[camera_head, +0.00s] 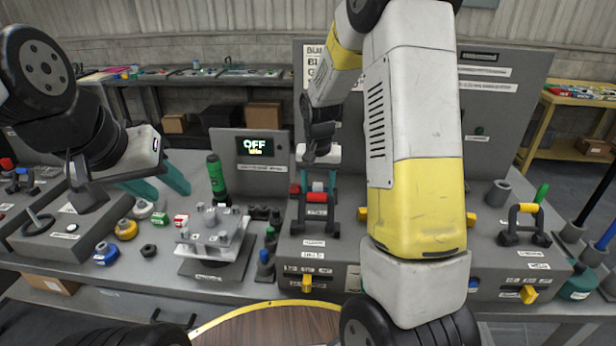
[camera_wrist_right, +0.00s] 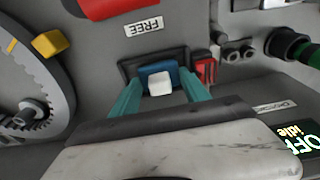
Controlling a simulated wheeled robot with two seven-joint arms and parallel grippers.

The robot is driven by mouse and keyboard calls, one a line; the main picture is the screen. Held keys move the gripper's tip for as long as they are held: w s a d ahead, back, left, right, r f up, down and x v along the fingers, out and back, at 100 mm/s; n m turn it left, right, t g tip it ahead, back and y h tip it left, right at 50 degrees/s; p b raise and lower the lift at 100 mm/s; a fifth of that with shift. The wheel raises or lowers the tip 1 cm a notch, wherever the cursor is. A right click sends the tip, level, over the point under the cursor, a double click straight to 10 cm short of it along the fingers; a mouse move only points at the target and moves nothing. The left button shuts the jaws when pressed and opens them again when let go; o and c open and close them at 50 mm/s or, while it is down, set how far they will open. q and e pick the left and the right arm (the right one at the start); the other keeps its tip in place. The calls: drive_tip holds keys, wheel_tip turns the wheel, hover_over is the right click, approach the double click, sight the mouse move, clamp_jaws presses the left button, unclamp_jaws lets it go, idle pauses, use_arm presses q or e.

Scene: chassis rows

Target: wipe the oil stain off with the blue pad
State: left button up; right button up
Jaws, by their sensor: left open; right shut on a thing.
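The blue pad (camera_wrist_right: 158,70) shows in the right wrist view, in or over a dark recess, with a white block (camera_wrist_right: 160,84) on it. My right gripper (camera_wrist_right: 161,92) has its teal fingers on either side of the white block and is shut on the pad. In the head view my right gripper (camera_head: 318,189) points down at the middle of the bench. My left gripper (camera_head: 166,190) is open and empty above the bench's left part. I cannot make out an oil stain in either view.
A screen (camera_head: 255,147) reads OFF, with a green torch (camera_head: 216,178) beside it. A metal fixture (camera_head: 213,232) with several posts stands in front. Several small rolls and blocks lie at the left. A yellow-handled part (camera_head: 525,222) stands at the right. My right arm hides much of the bench.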

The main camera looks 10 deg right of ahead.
drive_tip(key=shift+s+d+f, duration=0.1)
drive_tip(key=shift+s+d, duration=0.1)
drive_tip(key=shift+d, duration=0.2)
drive_tip(key=shift+w+a+r, duration=0.1)
drive_tip(key=shift+r, duration=3.5)
